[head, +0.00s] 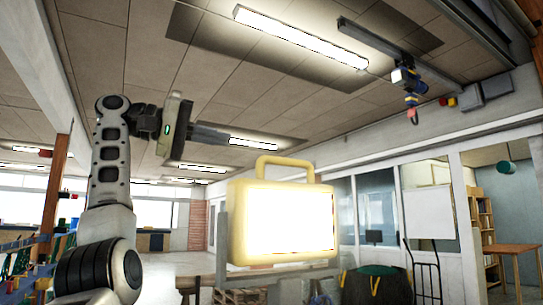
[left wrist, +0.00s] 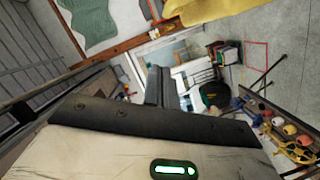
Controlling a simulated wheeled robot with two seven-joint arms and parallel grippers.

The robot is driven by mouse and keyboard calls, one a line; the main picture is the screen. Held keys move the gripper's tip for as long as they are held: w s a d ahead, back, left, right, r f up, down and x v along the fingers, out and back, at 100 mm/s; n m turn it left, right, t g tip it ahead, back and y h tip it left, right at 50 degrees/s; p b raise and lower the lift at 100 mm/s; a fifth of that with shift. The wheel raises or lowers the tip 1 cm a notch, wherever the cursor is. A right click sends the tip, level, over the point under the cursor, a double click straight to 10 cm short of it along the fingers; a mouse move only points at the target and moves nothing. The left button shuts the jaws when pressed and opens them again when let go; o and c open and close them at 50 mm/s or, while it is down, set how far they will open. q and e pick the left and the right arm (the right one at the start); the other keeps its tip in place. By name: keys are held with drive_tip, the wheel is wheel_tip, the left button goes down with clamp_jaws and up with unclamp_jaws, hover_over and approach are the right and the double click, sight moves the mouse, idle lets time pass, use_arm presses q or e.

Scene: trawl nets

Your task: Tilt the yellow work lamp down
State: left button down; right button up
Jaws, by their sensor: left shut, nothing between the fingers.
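The yellow work lamp (head: 245,262) stands upright at the centre right of the head view, its bright panel lit and facing me. Its yellow carry handle (head: 285,161) rises from the top edge. My left gripper (head: 229,139) is shut and empty, up and to the left of the handle, with its fingers pointing right. A gap shows in the picture between the fingers and the lamp. In the left wrist view the shut fingers (left wrist: 160,86) have a yellow piece (left wrist: 195,12) beyond them at the top edge, probably part of the lamp. My right gripper is not in view.
A grey post (head: 221,245) stands at the lamp's left side. A blue hoist (head: 405,78) hangs from the ceiling at the right. A hand truck (head: 425,270) and dark green bin (head: 378,284) stand behind the lamp. The air around the gripper looks clear.

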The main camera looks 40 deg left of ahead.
use_arm(q)
drive_tip(key=x, duration=0.3)
drive_tip(key=d+x, duration=0.1)
drive_tip(key=x, duration=0.3)
drive_tip(key=s+f+x, duration=0.1)
drive_tip(key=x, duration=0.2)
drive_tip(key=shift+w+d+f, duration=0.1)
drive_tip(key=shift+w+d, duration=0.1)
drive_tip(key=shift+d, duration=0.1)
drive_tip(key=shift+s+d+f, duration=0.3)
drive_tip(key=shift+d+f, duration=0.2)
drive_tip(key=shift+d, duration=0.3)
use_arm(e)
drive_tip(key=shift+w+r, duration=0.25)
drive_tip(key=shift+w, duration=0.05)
